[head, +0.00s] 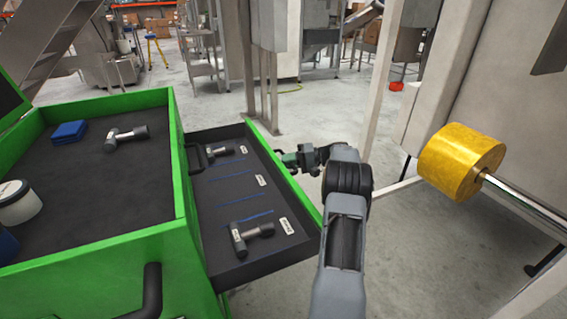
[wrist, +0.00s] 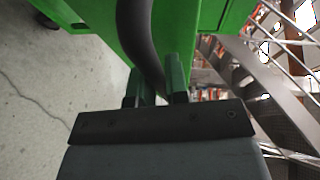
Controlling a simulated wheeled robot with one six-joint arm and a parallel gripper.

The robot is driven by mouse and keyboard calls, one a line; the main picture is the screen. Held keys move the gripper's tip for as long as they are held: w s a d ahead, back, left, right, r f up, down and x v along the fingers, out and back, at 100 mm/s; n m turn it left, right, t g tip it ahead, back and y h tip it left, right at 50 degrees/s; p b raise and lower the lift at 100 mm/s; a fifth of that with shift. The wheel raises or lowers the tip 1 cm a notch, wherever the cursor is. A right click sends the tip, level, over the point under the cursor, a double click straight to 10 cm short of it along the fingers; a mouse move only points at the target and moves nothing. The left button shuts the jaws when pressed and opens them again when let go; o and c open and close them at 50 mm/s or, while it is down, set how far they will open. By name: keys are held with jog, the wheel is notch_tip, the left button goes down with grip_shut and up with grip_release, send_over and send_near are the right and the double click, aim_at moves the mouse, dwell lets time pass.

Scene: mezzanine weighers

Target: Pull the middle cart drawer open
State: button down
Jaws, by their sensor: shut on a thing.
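The green cart (head: 172,245) stands at the left in the head view. One of its drawers (head: 262,268) is out to the right, showing a dark inside with blue lines, white labels and two hammer-like tools (head: 250,234) (head: 222,152). I cannot tell from here which level this drawer is. My gripper (head: 290,160) is at the drawer's outer front edge. In the wrist view my gripper (wrist: 157,85) has its green fingers either side of a curved black handle (wrist: 138,30), shut on it, with the green front (wrist: 185,30) behind.
The cart's top tray holds a hammer (head: 127,138), blue pads (head: 68,131) and a white tub (head: 17,203). A post (head: 380,85) and a yellow roller (head: 460,162) on a shaft stand right of my arm. Grey floor (head: 285,300) lies below the drawer.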

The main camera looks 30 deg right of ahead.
jog(key=shift+d, duration=0.1)
jog(key=c, duration=1.1)
grip_release()
jog(key=shift+c, duration=0.2)
jog(key=shift+s, duration=0.1)
jog(key=p+v, duration=0.2)
jog(key=v, duration=1.1)
jog(key=shift+s+d, duration=0.15)
jog(key=shift+d, duration=0.2)
